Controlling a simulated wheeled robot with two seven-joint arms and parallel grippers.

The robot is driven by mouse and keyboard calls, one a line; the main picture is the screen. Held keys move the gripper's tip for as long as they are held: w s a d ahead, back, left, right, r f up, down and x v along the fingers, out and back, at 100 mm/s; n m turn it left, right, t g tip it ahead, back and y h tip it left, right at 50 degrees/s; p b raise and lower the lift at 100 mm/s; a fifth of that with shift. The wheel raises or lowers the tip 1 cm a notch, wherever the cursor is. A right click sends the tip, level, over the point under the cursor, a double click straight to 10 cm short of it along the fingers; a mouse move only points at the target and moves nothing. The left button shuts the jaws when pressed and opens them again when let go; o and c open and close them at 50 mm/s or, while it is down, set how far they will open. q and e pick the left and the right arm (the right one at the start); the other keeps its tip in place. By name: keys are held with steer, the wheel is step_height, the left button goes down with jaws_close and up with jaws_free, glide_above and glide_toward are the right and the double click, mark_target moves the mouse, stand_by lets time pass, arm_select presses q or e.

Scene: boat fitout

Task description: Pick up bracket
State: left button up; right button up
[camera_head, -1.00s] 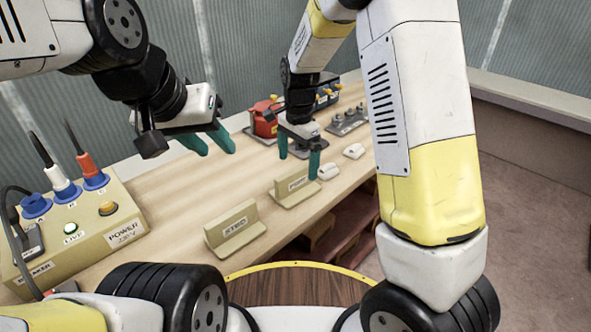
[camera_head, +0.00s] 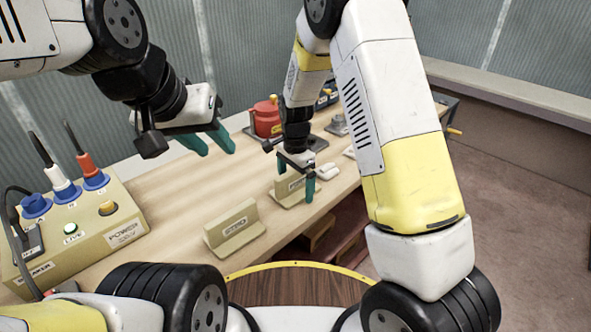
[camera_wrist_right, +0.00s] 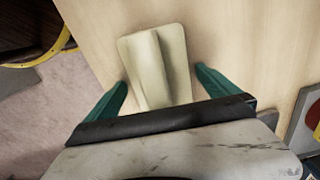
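Two beige L-shaped brackets stand on the wooden bench. The nearer one, the STBD bracket (camera_head: 228,237), has a readable label; the farther bracket (camera_head: 290,196) is partly hidden by my right gripper (camera_head: 296,180). In the right wrist view, a beige bracket (camera_wrist_right: 158,70) lies between and ahead of the fingertips of my right gripper (camera_wrist_right: 162,80), with gaps on both sides. My right gripper is open and empty, close over the farther bracket. My left gripper (camera_head: 219,148) is open and empty, raised above the bench left of the brackets.
A beige power box (camera_head: 95,225) with plugs, buttons and cables stands at the left. A red object (camera_head: 267,118) and a grey fitting (camera_head: 338,125) sit at the back of the bench (camera_head: 185,195). Bare bench top lies left of the brackets.

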steer(key=c, duration=1.5)
steer(key=shift+r, duration=0.1)
